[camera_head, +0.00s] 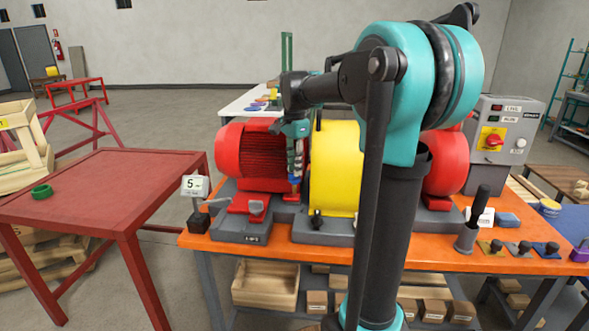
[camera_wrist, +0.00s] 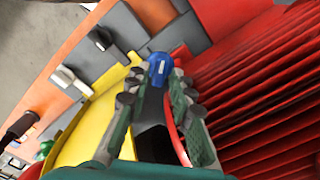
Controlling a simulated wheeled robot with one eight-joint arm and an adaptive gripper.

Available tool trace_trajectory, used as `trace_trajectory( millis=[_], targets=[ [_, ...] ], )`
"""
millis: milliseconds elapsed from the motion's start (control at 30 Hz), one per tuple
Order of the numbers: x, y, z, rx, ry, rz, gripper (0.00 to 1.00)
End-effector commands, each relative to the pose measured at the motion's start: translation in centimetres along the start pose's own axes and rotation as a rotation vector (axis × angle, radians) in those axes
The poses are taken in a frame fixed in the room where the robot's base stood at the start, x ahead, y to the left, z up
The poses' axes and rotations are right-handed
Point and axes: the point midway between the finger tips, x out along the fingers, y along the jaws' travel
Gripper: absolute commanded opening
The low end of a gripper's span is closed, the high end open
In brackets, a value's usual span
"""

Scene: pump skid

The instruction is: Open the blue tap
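The blue tap (camera_wrist: 160,65) shows at the fingertips of my gripper in the wrist view, low between the red motor and the yellow guard. My gripper (camera_wrist: 160,85) has its two dark green ribbed fingers apart, one on each side of the tap. Whether the pads touch it I cannot tell. In the head view my gripper (camera_head: 296,178) points down in front of the red motor, and the tap there is mostly hidden by the fingers.
The red motor (camera_head: 258,160) stands close left of my gripper and the yellow guard (camera_head: 337,170) close right, both on the orange bench (camera_head: 460,258). A black knob (camera_wrist: 100,38) and a light grey lever (camera_wrist: 70,80) are nearby. A grey control box (camera_head: 503,130) stands at the right.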

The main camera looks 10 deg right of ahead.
Motion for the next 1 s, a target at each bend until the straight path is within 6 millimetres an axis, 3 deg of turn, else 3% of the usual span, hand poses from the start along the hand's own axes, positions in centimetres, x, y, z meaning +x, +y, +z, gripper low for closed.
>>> trace_trajectory(
  millis=[433, 600, 1000],
  targets=[
    [1.07, 0.01, 0.00, 0.000, 0.000, 0.000, 0.22],
    [1.05, 0.01, 0.00, 0.000, 0.000, 0.000, 0.01],
    [1.03, 0.00, 0.00, -0.027, 0.000, 0.000, 0.00]
  ],
)
